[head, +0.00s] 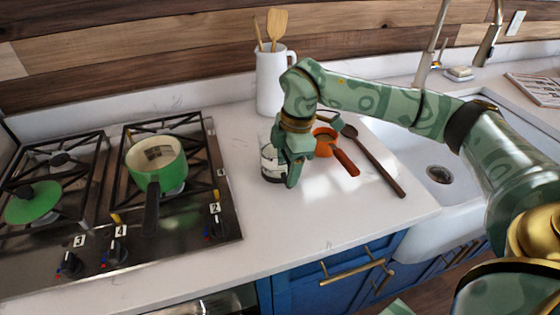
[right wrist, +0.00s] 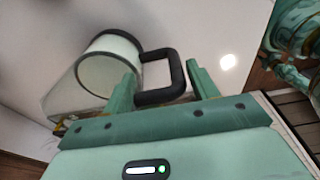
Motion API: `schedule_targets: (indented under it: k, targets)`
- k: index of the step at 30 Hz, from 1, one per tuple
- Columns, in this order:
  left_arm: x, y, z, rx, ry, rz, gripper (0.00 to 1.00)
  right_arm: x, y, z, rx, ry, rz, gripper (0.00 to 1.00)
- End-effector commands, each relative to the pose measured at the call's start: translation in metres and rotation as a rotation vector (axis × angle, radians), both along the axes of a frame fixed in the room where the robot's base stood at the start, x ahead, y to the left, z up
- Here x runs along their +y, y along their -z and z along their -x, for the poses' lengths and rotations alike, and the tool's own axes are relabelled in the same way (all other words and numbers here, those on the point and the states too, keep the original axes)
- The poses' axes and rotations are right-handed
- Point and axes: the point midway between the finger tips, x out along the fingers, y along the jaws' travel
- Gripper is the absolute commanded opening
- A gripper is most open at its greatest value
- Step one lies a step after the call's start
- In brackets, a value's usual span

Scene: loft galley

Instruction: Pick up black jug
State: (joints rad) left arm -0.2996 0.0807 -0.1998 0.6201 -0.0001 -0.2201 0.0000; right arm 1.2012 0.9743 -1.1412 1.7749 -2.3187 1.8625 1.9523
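The black jug (head: 269,163) stands on the white counter, right of the stove, partly hidden behind my right gripper. In the right wrist view the jug (right wrist: 93,82) shows a dark rim, a pale inside and a black loop handle (right wrist: 178,72). My right gripper (head: 291,180) points down beside the jug. In the right wrist view my right gripper (right wrist: 163,88) has its fingers apart, with part of the handle between them. The left finger overlaps the jug's rim; the right finger is outside the handle. I cannot tell whether either touches. My left gripper is not in view.
An orange pan (head: 325,141) and a wooden spoon (head: 376,162) lie just right of my gripper. A white utensil pitcher (head: 270,82) stands behind. A green pot (head: 157,165) and a green lid (head: 33,203) are on the stove. The front counter is clear.

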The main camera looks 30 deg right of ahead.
Motion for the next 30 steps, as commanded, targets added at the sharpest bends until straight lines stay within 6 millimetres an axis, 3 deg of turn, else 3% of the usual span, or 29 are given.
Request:
schedule_targets:
  k: [1,5,19,30]
  targets:
    - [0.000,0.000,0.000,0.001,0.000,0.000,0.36,0.000,0.000,0.000,0.001,0.000,0.000,0.43]
    - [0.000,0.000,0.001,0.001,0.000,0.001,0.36,0.000,0.000,0.000,0.002,0.000,0.000,0.10]
    - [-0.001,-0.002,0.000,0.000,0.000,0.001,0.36,0.000,-0.007,0.000,-0.003,-0.001,-0.001,0.09]
    - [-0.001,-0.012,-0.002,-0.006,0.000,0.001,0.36,0.004,-0.043,0.006,-0.003,-0.003,-0.002,0.09]
